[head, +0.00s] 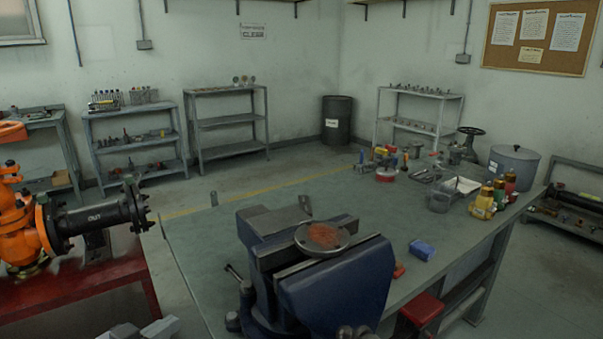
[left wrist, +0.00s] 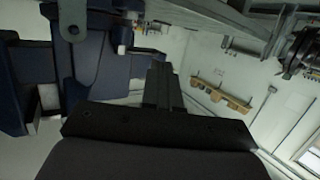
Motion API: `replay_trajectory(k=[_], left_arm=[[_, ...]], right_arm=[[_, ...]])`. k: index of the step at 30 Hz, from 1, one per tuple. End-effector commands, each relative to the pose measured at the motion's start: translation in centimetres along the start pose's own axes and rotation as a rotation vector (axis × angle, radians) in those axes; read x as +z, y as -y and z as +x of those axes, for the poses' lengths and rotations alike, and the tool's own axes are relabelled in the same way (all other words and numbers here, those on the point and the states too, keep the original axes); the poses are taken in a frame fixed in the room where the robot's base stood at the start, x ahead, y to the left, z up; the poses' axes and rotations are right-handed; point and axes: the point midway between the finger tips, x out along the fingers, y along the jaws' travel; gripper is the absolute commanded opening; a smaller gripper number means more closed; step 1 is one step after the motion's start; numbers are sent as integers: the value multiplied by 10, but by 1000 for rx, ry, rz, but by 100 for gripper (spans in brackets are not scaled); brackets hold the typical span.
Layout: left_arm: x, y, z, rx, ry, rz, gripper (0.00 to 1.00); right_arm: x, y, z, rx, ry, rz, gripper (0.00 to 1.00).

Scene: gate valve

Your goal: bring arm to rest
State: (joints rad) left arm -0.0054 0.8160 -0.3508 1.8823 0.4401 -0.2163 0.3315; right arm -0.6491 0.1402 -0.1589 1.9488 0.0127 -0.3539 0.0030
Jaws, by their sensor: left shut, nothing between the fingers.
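My left gripper (head: 147,329) shows at the bottom edge of the head view, left of the workbench (head: 200,260), cut off by the frame. In the left wrist view its dark fingers (left wrist: 163,88) are together, with nothing between them. A blue bench vise (head: 335,285) stands at the near end of the bench, right of the gripper and apart from it. A round metal disc with a rusty orange face (head: 323,238) lies on top of the vise jaws. Part of the blue vise also shows in the left wrist view (left wrist: 88,60). My right gripper is not identifiable in either view.
An orange valve body with a dark flanged pipe (head: 95,218) rests on a red stand (head: 85,283) at the left. A blue block (head: 421,250) lies on the bench. Bottles (head: 484,202) and a grey pot (head: 513,167) stand at its far right. The bench middle is clear.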

Motion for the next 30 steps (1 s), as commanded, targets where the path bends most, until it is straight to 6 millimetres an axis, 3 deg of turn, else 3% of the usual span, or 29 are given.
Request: replay_trajectory(k=[3, 9, 15, 21, 30], left_arm=[[52, -37, -11, -11, 61, -35, 0], [128, -90, -46, -72, 187, -63, 0], [182, -126, -88, -141, 321, -74, 0], [204, -141, -109, -175, 392, -73, 0], [206, -142, -111, -176, 397, -70, 0]], right_arm=[[-2, 0, -2, 0, 0, 0, 43], [-5, 0, -4, 0, 0, 0, 43], [-7, 0, -5, 0, 0, 0, 43], [-8, 0, -6, -1, 0, 0, 43], [-8, 0, -6, -1, 0, 0, 43]])
